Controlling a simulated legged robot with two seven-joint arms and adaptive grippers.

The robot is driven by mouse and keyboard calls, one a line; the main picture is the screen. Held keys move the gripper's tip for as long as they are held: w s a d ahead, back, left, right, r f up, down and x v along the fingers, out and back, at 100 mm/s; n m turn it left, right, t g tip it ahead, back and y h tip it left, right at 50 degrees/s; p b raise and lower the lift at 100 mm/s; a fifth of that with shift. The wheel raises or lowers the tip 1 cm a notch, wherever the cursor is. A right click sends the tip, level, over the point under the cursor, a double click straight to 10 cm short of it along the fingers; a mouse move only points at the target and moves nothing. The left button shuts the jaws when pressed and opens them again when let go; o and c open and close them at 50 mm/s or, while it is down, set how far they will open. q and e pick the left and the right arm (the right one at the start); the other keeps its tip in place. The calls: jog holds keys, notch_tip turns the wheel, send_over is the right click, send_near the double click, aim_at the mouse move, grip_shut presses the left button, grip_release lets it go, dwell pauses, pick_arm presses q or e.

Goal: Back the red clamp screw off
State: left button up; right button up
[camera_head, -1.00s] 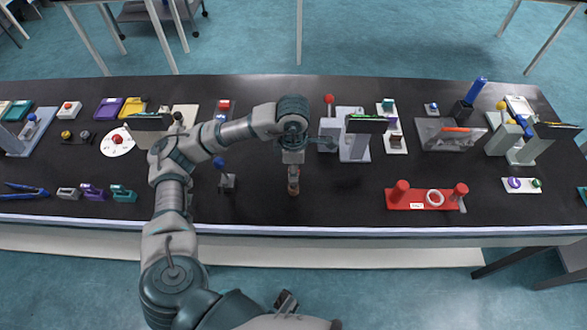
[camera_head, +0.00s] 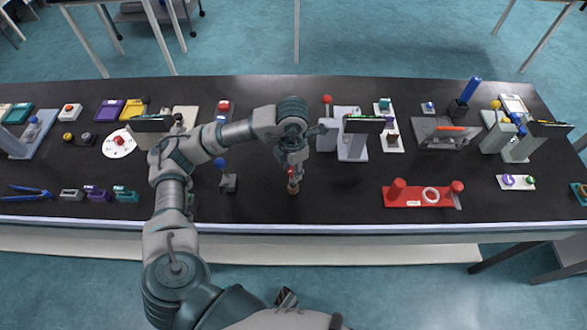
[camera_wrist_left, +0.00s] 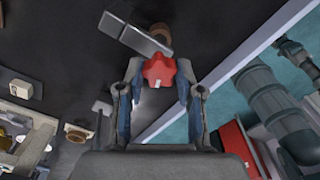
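The red clamp screw (camera_head: 291,172) is a small red knob on top of a small upright piece with a brown base (camera_head: 293,188), near the table's front middle. In the left wrist view the lobed red knob (camera_wrist_left: 159,71) lies between my fingertips, with a grey metal bar (camera_wrist_left: 134,33) and a brown round part beyond it. My left gripper (camera_head: 291,164) points down over the screw. In its wrist view the left gripper (camera_wrist_left: 160,66) has one finger on each side of the knob, with narrow gaps. Firm contact is not visible. My right gripper does not show.
A blue-knobbed stand (camera_head: 228,182) is close on the left. A red fixture (camera_head: 417,194) with a white ring lies to the right, and a grey device (camera_head: 350,146) stands behind. The black table (camera_head: 340,205) is clear just around the screw.

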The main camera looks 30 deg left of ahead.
pick_arm(q)
jog(key=shift+o, duration=1)
